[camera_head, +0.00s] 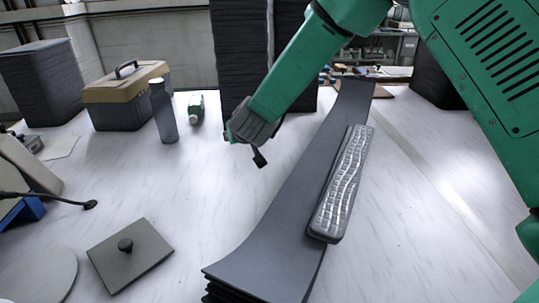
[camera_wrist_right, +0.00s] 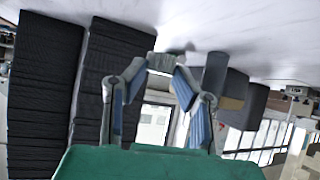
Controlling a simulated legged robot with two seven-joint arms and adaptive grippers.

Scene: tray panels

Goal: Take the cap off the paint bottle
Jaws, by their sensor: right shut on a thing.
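A small green bottle with a whitish part (camera_head: 196,108) is at the back of the table, right of a tall grey cylinder (camera_head: 163,110). I take it for the paint bottle; whether its cap is on is too small to tell. My right gripper (camera_head: 240,134) is in front and to the right of it, apart from it in the picture. I cannot tell whether that is the cap. My left gripper is not in view.
A beige-topped toolbox (camera_head: 120,97) stands left of the grey cylinder. A tall black stack (camera_head: 240,60) rises behind my right gripper. A keyboard (camera_head: 343,185) lies on a long dark panel (camera_head: 270,240). A square lid with a knob (camera_head: 130,258) lies front left.

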